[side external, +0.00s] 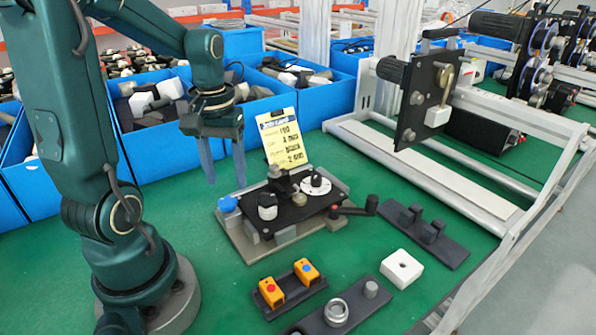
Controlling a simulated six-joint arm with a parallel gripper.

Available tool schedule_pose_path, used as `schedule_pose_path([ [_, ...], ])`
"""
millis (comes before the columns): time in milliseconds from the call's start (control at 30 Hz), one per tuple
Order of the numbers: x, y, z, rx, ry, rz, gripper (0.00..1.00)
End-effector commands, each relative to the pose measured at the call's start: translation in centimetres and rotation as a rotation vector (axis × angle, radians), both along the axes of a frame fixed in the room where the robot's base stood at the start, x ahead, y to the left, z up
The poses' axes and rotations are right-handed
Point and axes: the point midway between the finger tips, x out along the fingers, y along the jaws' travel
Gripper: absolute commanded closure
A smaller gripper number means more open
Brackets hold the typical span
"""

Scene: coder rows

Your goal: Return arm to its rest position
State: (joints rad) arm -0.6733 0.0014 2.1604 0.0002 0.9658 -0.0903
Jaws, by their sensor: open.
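My gripper (223,165) hangs from my dark green arm at the upper left of the side external view. Its two blue-grey fingers point down and stand apart, with nothing between them. It is in the air in front of the blue bins, above and to the left of a black fixture plate (290,215). The plate carries a white dial (315,185), a white-topped knob (267,206) and a black crank handle (356,207). The fingers look clear of the fixture. My arm bends over from its base at the lower left.
Blue bins (158,138) of parts line the back. A yellow written card (283,140) stands behind the fixture. A white-framed machine (440,165) stands at right. On the green table (195,225) lie yellow switches (287,285), a white block (401,268) and a black holder (425,235).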

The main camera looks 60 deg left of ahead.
Motion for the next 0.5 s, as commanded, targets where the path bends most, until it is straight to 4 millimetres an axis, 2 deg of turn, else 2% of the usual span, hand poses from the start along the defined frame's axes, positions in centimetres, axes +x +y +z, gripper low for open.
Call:
schedule_pose_path([
  [100, 1.0, -2.2, 1.7, 0.049, -0.07, -0.118, 0.41],
  [233, 1.2, -6.0, 3.9, 0.107, -0.182, -0.304, 0.41],
  [400, -0.1, -10.5, 5.7, 0.155, -0.333, -0.541, 0.41],
  [500, -1.1, -12.2, 6.2, 0.168, -0.402, -0.643, 0.41],
])
